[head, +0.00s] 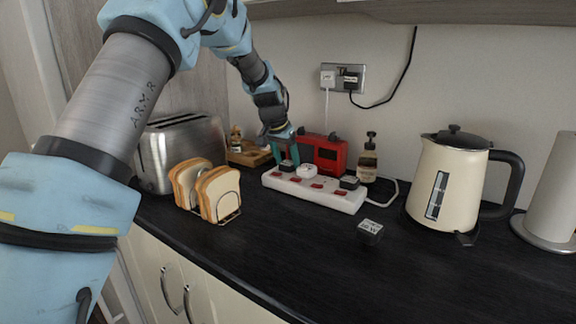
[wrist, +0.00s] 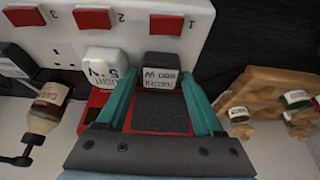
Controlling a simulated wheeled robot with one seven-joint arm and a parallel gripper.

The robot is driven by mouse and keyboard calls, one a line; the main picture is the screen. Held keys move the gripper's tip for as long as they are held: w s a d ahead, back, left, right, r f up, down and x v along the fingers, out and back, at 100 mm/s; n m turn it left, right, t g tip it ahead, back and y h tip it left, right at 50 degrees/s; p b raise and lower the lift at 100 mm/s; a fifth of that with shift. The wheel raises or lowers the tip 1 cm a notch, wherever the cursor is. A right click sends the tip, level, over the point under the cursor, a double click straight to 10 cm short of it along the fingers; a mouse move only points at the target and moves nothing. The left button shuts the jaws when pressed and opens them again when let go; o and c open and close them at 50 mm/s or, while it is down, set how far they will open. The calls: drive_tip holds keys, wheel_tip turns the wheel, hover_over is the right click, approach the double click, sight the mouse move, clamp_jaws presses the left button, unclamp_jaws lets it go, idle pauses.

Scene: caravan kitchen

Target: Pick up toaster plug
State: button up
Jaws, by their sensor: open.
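A black plug (wrist: 162,66) sits in the end socket of the white power strip (wrist: 60,25), by switch 1. Its upside-down label seems to read 800 W; the other word is blurred, perhaps "toaster". In the head view this plug (head: 287,166) is at the strip's left end (head: 316,194). My gripper (wrist: 160,80) is open, its teal fingers on either side of the black plug in the picture. Whether they touch it I cannot tell. In the head view my gripper (head: 287,152) is over that end of the strip.
A white plug (wrist: 104,68) stands close beside the left finger. Behind the strip are a red radio-like box (head: 322,153) and a bottle (head: 368,160). Toaster (head: 185,150), bread rack (head: 222,214), loose black plug (head: 370,230) and kettle (head: 450,180) stand around. Front counter is mostly clear.

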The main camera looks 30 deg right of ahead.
drive_tip(key=c, duration=1)
drive_tip(key=shift+r, duration=0.1)
